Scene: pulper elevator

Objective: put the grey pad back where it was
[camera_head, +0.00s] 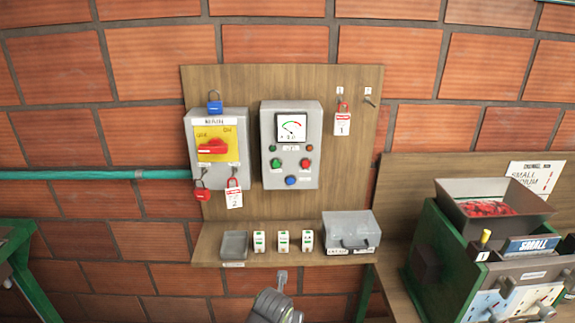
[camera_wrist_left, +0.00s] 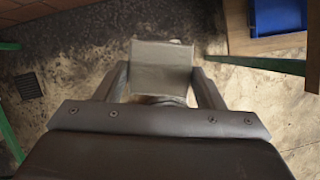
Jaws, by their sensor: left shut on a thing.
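The grey pad (camera_wrist_left: 160,60), a flat, roughly square piece, is between the fingers of my left gripper (camera_wrist_left: 160,78) in the left wrist view. The gripper is shut on it and holds it above the floor. Neither the pad nor the left gripper can be made out in the head view.
Several small green-and-white items stand mid-shelf, beside a grey lidded box (camera_head: 350,231). Above are a switch box (camera_head: 217,150) with padlocks and tags, and a meter panel (camera_head: 291,145). A green machine (camera_head: 440,250) stands right. A blue bin (camera_wrist_left: 285,15) shows in the wrist view.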

